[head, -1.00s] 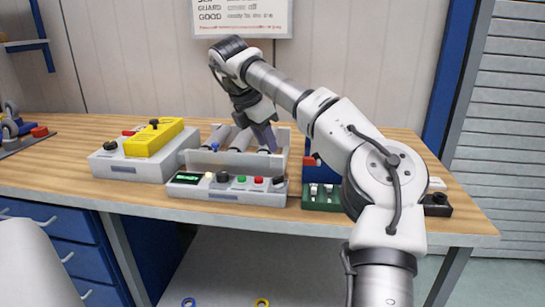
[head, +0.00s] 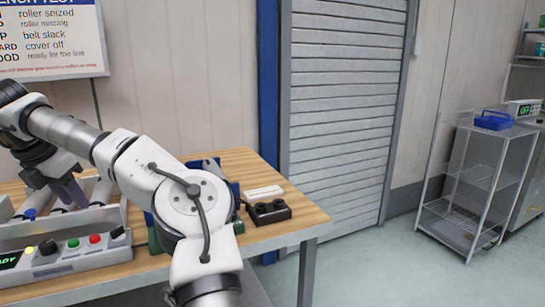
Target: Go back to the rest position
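My gripper (head: 68,190) is at the left of the head view, pointing down just above or among the grey rollers (head: 97,192) of the roller unit on the bench. I cannot tell whether it touches them. Its dark fingertips are small, and whether they are open or shut on something does not show. My arm reaches from the bottom centre up and over to the left, bent at the elbow. It hides part of the bench behind it.
The wooden bench (head: 285,220) ends at right. A control panel (head: 65,260) with buttons fronts the roller unit. A black two-knob box (head: 268,212) and a white block (head: 263,192) lie beyond my arm. Floor between is clear.

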